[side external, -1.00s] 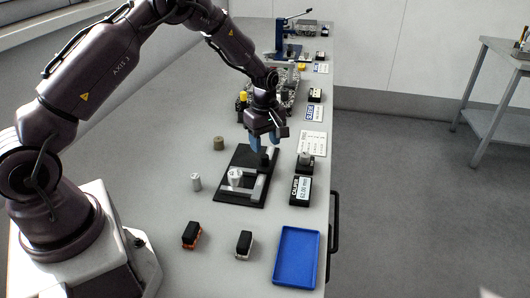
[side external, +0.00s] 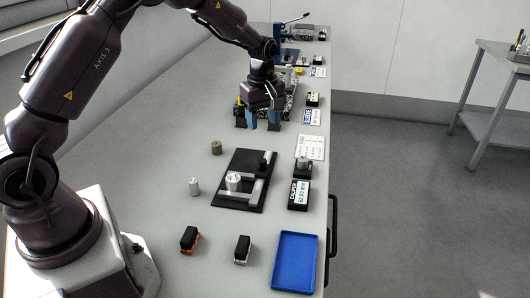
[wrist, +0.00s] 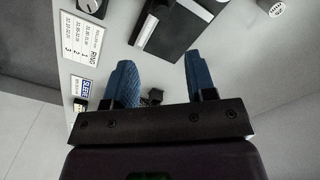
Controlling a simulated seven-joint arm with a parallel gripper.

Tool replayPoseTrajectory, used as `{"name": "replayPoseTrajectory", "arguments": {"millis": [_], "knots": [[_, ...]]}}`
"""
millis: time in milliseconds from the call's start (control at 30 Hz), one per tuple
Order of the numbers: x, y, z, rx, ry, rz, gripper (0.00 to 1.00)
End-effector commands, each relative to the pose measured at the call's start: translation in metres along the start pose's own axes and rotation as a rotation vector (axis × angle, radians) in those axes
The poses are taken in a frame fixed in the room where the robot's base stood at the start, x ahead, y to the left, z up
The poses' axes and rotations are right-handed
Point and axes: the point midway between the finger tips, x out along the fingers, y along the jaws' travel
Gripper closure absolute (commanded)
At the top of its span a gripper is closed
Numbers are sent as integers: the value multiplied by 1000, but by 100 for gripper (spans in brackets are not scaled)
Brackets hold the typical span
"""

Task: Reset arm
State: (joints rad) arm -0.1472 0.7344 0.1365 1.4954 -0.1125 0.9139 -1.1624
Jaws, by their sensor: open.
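My gripper (side external: 258,120) is open and empty, with its two blue fingers spread apart. In the side external view it hangs above the bench, beyond the black fixture plate (side external: 225,195) and clear of it.
A blue tray (side external: 296,232) lies at the bench's near right. A display reading 62.00 mm (side external: 299,195) and a printed card (side external: 311,147) line the right edge.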

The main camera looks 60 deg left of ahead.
Motion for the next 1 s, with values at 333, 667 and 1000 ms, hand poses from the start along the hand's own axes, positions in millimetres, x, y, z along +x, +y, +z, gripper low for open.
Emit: {"name": "replayPoseTrajectory", "arguments": {"millis": [333,667,1000], "knots": [[-27,-58,30,528,-35,-39,49],[-110,-134,80,1043,31,74,49],[-160,-224,122,1409,226,219,49]]}}
